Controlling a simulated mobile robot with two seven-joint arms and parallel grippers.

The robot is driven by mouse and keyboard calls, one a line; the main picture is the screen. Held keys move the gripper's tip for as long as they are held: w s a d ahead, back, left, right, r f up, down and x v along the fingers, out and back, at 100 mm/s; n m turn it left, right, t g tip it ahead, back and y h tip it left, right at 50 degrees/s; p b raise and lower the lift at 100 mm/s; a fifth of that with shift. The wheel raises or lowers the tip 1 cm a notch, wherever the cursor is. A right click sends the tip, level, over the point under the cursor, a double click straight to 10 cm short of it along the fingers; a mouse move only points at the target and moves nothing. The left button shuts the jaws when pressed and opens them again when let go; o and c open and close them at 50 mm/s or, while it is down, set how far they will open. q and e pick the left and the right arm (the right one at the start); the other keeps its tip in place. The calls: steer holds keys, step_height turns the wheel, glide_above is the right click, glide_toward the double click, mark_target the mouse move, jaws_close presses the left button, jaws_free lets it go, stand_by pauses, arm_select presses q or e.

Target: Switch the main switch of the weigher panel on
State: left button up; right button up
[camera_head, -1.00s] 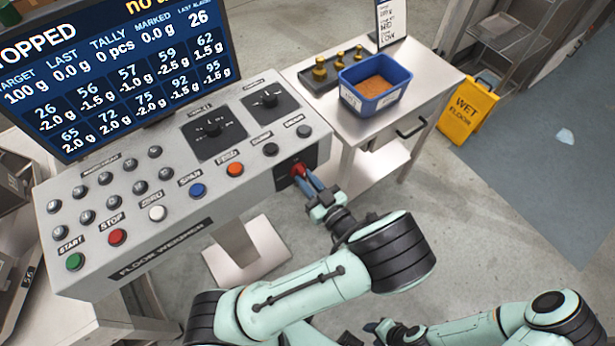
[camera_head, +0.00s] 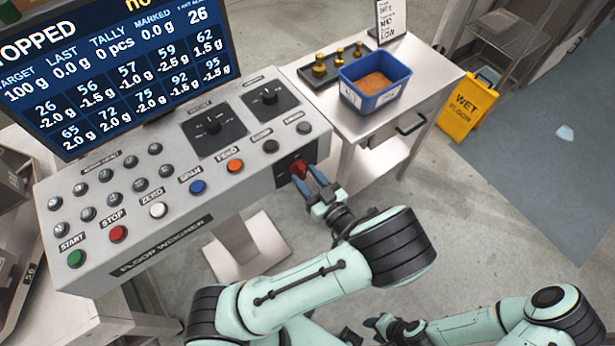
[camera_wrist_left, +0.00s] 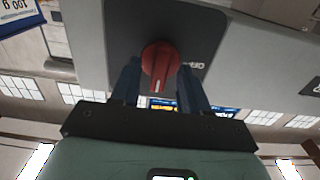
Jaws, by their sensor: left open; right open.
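The weigher panel (camera_head: 130,262) is a grey sloped console with buttons and dials. Its main switch, a red rotary knob (camera_head: 299,169) on a dark plate, sits on the panel's right front end. In the left wrist view the red knob (camera_wrist_left: 160,66) shows between the fingers, with a light mark at its lower edge. My left gripper (camera_head: 312,178) is open, one blue finger on each side of the knob; whether they touch it I cannot tell. My right gripper (camera_head: 378,325) is open and empty at the bottom of the head view, away from the panel.
The screen (camera_head: 120,70) above the panel reads "STOPPED". A steel table (camera_head: 345,122) to the right holds a blue bin (camera_head: 376,84) and brass weights (camera_head: 340,57). A yellow wet-floor sign (camera_head: 467,109) stands on the floor. Floor in front of the panel is clear.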

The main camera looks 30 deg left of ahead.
arm_select(q)
steer(key=b+v, duration=0.1)
steer(key=v, duration=1.2)
arm_select(e)
steer(key=shift+s+f, duration=0.65)
steer(key=shift+f, duration=0.3)
arm_select(q)
steer(key=shift+s+d, duration=0.1)
steer(key=shift+d, duration=0.05)
